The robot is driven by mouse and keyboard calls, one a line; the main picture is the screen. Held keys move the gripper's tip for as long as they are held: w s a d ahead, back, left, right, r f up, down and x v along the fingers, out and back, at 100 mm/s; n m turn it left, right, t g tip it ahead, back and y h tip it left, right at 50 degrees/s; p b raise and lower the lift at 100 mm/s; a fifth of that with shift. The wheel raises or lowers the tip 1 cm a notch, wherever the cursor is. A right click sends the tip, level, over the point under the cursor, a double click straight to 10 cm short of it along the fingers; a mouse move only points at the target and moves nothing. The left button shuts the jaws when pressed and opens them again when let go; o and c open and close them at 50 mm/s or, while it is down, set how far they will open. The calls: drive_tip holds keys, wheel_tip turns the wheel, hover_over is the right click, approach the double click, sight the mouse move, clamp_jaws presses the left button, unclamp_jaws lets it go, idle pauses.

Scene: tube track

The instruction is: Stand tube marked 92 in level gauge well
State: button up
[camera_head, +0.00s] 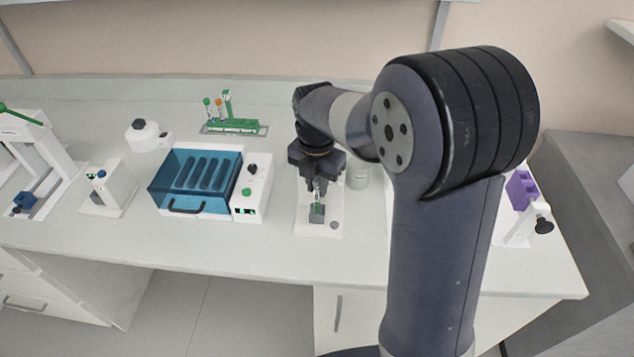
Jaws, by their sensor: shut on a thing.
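My gripper (319,183) points down over a white device base near the front of the bench. It is shut on a thin, clear tube (318,197) with some green on it, held about upright. The tube's lower end is at a small grey block (316,214) on the white base (309,228). I cannot tell whether the tube is inside the block's well or just above it. The marking on the tube is too small to read. My gripper hides the tube's top.
A green rack (232,126) with capped tubes stands at the back. A blue-lidded box (195,181) with a white control panel (250,188) is left of my gripper. Small white devices stand farther left. A purple block (521,190) is at the right, partly behind my arm.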

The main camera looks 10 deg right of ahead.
drive_tip(key=shift+f, duration=0.55)
drive_tip(key=o, duration=0.9)
drive_tip(key=shift+r, duration=0.15)
wheel_tip(320, 180, up, 10)
drive_tip(key=shift+s+r+b, duration=0.1)
drive_tip(key=shift+r+b, duration=0.15)
drive_tip(key=shift+b, duration=0.35)
